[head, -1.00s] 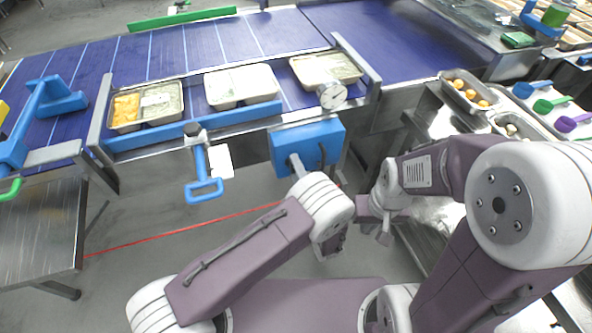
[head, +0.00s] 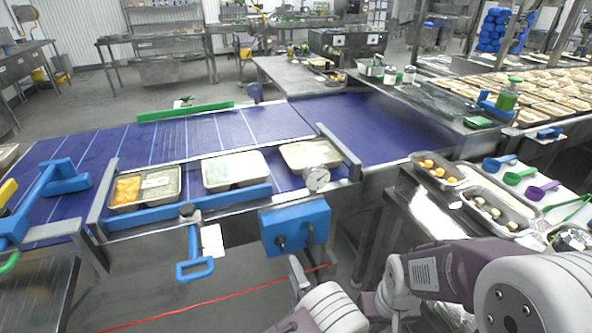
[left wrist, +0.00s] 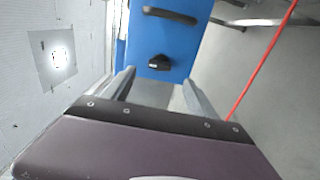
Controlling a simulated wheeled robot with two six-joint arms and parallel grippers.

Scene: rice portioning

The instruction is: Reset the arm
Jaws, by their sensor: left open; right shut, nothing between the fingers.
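My left gripper (head: 297,272) is at the lower middle of the head view, in front of the blue box (head: 295,226) on the conveyor's near side. In the left wrist view its two fingers (left wrist: 158,88) are apart with nothing between them, and the blue box (left wrist: 168,35) is just ahead. Whether they touch it I cannot tell. My right gripper (head: 372,304) is at the bottom edge of the head view, right of the left one, mostly cut off or hidden by its own wrist. It is shut and holds nothing visible.
Three filled trays, left (head: 146,187), middle (head: 236,170) and right (head: 310,155), sit on the blue conveyor (head: 95,150). A round dial (head: 316,179) and a blue handle (head: 194,268) are at its near edge. Food pans (head: 498,212) and coloured scoops (head: 538,190) lie at right.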

